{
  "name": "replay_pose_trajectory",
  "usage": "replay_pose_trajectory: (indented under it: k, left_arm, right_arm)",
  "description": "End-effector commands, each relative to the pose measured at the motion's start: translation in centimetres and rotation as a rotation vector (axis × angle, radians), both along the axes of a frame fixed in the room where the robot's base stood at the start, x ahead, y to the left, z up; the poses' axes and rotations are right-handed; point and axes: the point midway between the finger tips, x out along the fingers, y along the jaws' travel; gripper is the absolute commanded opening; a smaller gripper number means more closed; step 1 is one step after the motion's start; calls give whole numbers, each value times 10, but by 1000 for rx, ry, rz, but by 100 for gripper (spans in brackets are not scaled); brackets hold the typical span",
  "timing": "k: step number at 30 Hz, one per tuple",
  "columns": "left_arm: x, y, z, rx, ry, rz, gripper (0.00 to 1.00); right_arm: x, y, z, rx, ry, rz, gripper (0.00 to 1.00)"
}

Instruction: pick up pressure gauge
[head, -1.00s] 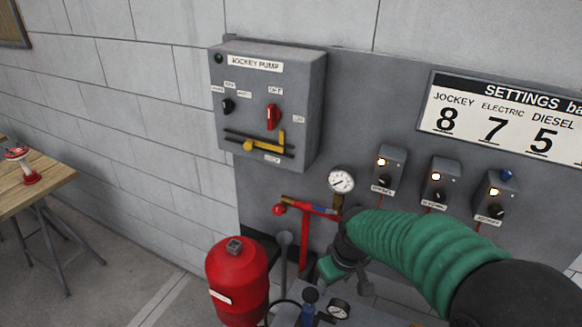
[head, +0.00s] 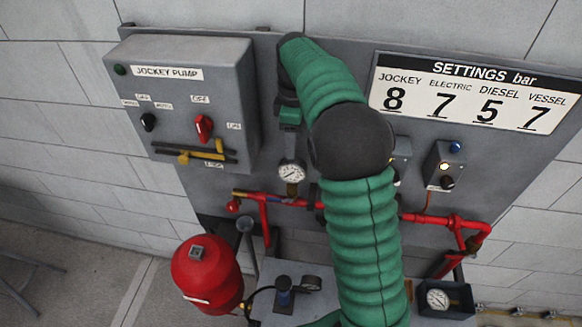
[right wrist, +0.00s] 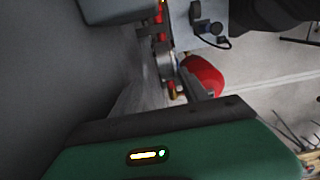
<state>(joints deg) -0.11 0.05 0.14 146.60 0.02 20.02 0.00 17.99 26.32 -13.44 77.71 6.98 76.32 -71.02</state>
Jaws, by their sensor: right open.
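A round white-faced pressure gauge (head: 291,173) stands upright on a brass fitting on the red pipe below the jockey pump box. My right gripper (head: 290,154) points down from above, with its tips close to the top of this gauge. It is open, and I cannot tell whether it touches the gauge. In the right wrist view, my green gripper body fills the bottom, and a small round part on the red pipe (right wrist: 166,64) shows beyond it. A second gauge (head: 438,299) lies in a dark tray at lower right. My left gripper is not seen.
The grey jockey pump box (head: 190,105) is left of my right gripper. A red tank (head: 207,272) stands at lower left. A settings sign (head: 470,95) and small control boxes (head: 441,165) are on the right. My green arm hides the panel's middle.

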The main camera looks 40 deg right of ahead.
Motion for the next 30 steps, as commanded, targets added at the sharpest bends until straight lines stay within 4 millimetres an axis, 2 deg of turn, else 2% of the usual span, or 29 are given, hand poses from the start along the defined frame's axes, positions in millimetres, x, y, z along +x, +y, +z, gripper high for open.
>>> replay_pose_trajectory:
  k: [1, 5, 9, 12, 15, 20, 30]
  left_arm:
    - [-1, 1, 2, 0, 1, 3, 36]
    - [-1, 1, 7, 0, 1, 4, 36]
    - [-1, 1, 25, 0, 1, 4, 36]
    - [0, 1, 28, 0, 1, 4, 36]
    - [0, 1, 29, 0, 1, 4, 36]
    - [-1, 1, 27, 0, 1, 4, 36]
    - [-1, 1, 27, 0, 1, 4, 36]
  right_arm:
    - [-6, -3, -11, -5, 16, -15, 53]
    - [-4, 6, -20, -10, 17, -14, 53]
    - [-7, 12, -40, -11, 20, -12, 53]
    - [-7, 12, -59, -12, 18, -12, 53]
    - [-7, 11, -67, -11, 14, -12, 53]
    - [-9, 8, -68, -10, 11, -13, 53]
    - [-6, 8, -69, -10, 12, -12, 10]
